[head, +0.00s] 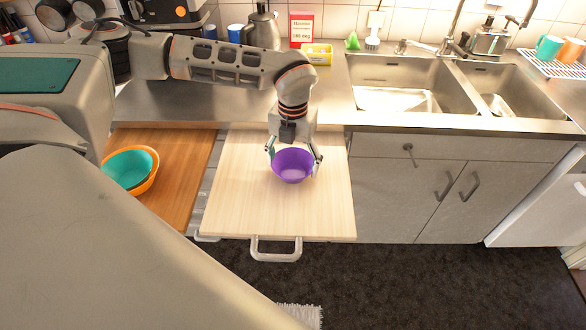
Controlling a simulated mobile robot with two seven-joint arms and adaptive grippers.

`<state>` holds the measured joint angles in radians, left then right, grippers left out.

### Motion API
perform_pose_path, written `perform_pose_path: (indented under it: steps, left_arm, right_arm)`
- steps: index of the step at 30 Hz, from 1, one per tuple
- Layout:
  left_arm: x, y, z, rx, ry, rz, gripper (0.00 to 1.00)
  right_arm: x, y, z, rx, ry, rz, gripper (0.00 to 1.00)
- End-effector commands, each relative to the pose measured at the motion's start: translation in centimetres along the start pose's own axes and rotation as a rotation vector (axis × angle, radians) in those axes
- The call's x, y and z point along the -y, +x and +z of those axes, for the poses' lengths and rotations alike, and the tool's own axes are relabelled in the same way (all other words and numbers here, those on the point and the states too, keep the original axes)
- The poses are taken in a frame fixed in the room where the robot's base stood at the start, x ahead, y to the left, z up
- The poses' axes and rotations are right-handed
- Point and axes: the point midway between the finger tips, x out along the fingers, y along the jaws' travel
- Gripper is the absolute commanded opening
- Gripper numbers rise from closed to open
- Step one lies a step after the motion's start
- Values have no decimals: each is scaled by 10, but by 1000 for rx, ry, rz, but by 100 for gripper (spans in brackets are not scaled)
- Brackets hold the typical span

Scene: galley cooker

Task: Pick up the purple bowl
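The purple bowl (293,166) sits upright on a pale wooden pull-out board (235,205) below the counter. My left gripper (293,158) reaches down to it from behind, with its fingers spread wide, one at the left side of the bowl and one at the right. The fingers are open at the bowl's rim; I cannot tell whether either touches it. The bowl appears to rest on the board. My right gripper is not in view.
A teal bowl (127,169) sits inside an orange bowl (150,181) on a darker wooden board (185,160) to the left. Behind are the counter with a double sink (410,75), a kettle (262,28) and a yellow box (318,53). The pale board's front is clear.

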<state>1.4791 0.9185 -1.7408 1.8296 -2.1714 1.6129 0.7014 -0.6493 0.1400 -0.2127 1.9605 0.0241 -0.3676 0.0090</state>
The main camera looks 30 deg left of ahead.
Motion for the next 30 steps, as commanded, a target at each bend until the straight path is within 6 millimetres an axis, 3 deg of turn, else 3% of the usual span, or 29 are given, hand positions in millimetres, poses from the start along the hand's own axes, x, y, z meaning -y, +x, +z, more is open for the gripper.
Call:
perform_pose_path:
  steps: [11,17,23,30]
  left_arm:
    - [0,-2,0,0,1,0,50]
    - [1,-18,1,2,2,-2,50]
    - [1,-59,1,5,1,-3,50]
    - [1,-126,1,6,0,-3,50]
  right_arm:
    - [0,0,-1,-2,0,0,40]
    - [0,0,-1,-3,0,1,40]
    - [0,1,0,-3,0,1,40]
    - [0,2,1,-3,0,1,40]
